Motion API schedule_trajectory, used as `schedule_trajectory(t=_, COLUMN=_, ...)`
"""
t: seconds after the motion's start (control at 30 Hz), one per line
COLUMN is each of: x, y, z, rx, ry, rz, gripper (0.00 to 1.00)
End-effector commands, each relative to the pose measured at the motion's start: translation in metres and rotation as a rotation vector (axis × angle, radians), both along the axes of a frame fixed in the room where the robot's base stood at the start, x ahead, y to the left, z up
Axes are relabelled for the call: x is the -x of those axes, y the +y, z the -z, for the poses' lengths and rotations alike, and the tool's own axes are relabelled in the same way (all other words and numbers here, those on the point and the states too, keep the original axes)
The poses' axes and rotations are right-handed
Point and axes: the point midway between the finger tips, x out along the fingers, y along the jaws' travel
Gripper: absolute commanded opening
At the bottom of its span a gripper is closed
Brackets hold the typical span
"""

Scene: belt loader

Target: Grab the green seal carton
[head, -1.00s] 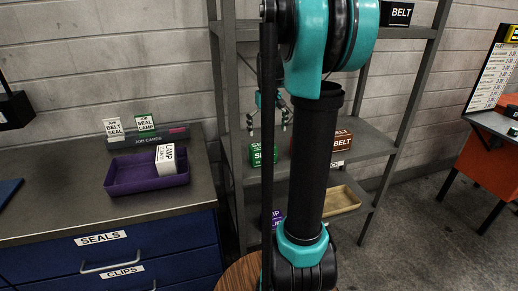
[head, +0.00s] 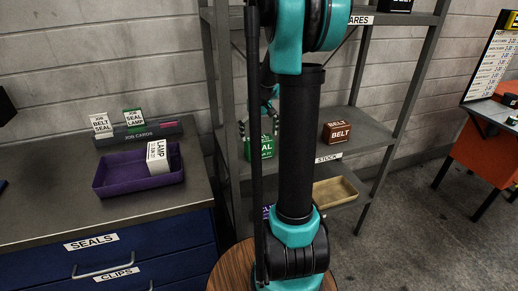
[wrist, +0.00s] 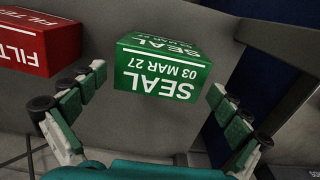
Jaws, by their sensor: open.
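The green seal carton (head: 260,148) stands on the middle shelf of the grey rack in the head view, partly hidden by my arm and gripper. In the wrist view the green seal carton (wrist: 165,68) shows its label "SEAL 03 MAR 27" upside down. My gripper (wrist: 156,86) is open, with one finger on each side of the carton's near end. Clear gaps show between the fingers and the carton, and nothing is held. In the head view my gripper (head: 265,122) is just above and at the carton, small and partly hidden.
A red filter carton (wrist: 38,42) lies left of the green one in the wrist view, near the left finger. A brown belt carton (head: 337,131) stands farther right on the shelf. A rack upright (wrist: 285,105) runs close to the right finger. A purple tray (head: 125,186) sits on the counter.

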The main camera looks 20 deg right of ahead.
Motion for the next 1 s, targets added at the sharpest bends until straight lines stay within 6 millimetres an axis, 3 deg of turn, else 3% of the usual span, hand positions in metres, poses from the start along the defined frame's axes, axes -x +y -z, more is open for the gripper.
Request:
schedule_trajectory(t=0.27, x=-0.001, y=0.001, z=0.037, rx=0.000, ry=0.000, rz=0.000, gripper=1.00)
schedule_trajectory(t=0.57, x=-0.001, y=0.001, z=0.042, rx=0.000, ry=0.000, rz=0.000, gripper=1.00)
schedule_trajectory(t=0.87, x=-0.001, y=0.001, z=0.041, rx=0.000, ry=0.000, rz=0.000, gripper=0.65)
schedule_trajectory(t=1.0, x=-0.001, y=0.001, z=0.041, rx=0.000, ry=0.000, rz=0.000, gripper=0.63)
